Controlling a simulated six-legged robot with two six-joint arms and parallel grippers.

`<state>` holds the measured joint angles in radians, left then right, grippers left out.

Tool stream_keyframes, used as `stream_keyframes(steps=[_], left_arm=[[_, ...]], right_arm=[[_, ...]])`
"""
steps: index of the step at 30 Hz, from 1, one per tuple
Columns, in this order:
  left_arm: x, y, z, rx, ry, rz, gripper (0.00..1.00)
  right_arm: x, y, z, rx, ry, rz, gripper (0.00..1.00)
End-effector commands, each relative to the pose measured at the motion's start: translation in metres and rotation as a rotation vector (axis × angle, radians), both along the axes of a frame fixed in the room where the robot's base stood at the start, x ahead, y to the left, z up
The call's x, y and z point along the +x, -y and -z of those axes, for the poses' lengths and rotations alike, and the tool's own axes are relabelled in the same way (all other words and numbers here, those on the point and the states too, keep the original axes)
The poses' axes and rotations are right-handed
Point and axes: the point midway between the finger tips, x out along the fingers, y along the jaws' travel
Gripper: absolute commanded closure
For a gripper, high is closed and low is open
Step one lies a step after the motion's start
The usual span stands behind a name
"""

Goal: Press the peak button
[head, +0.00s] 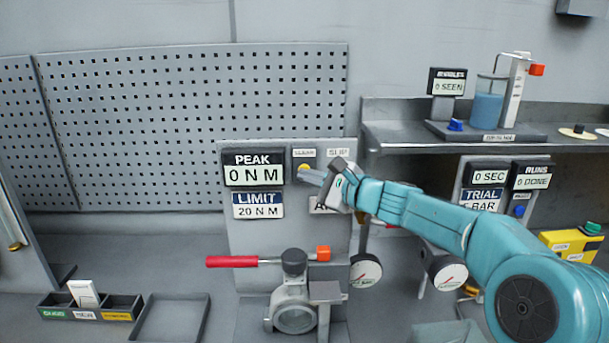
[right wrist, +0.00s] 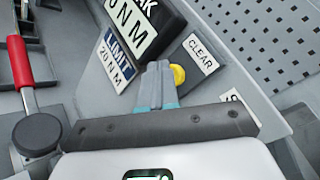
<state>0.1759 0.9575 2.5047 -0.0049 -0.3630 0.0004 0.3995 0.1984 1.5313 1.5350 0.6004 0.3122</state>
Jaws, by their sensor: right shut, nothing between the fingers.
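The peak display (head: 252,170) reads 0 N M on the grey panel, above the limit display (head: 258,205) reading 20 N M. A small yellow button (head: 304,167) sits right of the peak display, under a small label. In the right wrist view the yellow button (right wrist: 178,75) is beside a label reading CLEAR (right wrist: 201,54). My right gripper (head: 312,177) is shut and empty, its tips at the lower edge of the button. The fingertips (right wrist: 158,82) partly overlap the button there; I cannot tell whether they touch it. My left gripper is not in view.
A red-handled lever (head: 232,261) and a valve (head: 295,300) are below the displays. A round gauge (head: 366,271) is at their right. A shelf (head: 400,133) stands at the right, above the trial display (head: 483,197). A divided tray (head: 90,308) is at lower left.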

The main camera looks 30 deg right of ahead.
Motion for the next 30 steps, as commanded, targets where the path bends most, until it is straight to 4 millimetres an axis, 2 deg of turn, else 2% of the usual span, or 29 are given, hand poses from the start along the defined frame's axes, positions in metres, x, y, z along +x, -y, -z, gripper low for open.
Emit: stream_keyframes(steps=[3,16,30], left_arm=[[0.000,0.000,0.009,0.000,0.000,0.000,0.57],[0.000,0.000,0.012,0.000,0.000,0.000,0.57],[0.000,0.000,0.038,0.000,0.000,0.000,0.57]], right_arm=[[-0.006,-0.004,0.002,0.000,0.001,0.000,1.00],[-0.011,-0.007,0.002,-0.001,0.001,-0.001,1.00],[-0.049,-0.030,0.002,-0.001,0.001,-0.002,1.00]])
